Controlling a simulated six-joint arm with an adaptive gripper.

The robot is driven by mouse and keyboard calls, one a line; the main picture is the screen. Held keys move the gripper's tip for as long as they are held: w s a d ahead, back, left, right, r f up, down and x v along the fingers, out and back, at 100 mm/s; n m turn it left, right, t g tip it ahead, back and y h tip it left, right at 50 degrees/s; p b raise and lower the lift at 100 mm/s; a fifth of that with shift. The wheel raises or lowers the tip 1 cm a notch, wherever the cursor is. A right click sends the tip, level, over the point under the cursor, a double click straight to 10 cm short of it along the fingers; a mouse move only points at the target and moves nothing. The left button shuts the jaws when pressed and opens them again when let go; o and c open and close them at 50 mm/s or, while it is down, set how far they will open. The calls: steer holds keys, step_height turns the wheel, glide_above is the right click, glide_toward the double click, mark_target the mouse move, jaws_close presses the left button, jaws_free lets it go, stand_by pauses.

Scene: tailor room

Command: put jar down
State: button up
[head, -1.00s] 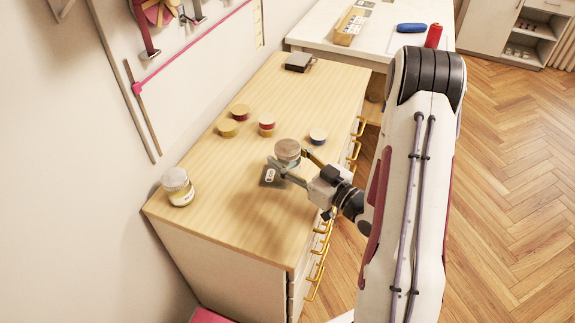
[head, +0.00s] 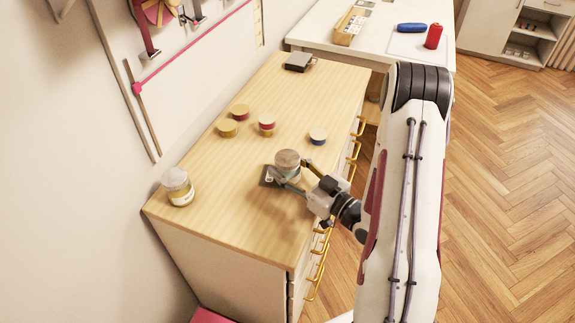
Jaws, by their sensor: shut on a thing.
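The jar (head: 288,160) has a brownish round lid and a pale, clear-looking body. My gripper (head: 286,177) is shut around the jar's body from the front right. The jar is upright over the right part of the wooden dresser top (head: 235,215), by a dark flat square (head: 268,177). I cannot tell whether its base touches the surface, because the gripper fingers hide its lower part.
A second jar (head: 178,187) stands at the dresser's near left corner. A dark box (head: 299,62) lies at the far end. The near front top is clear.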

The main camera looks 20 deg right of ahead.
steer(key=o, duration=1.4)
steer(key=shift+c, duration=0.2)
steer(key=shift+r, duration=0.1)
steer(key=shift+s, duration=0.1)
steer(key=v, duration=1.1)
steer(key=shift+s+d, duration=0.15)
steer(key=shift+s, duration=0.2)
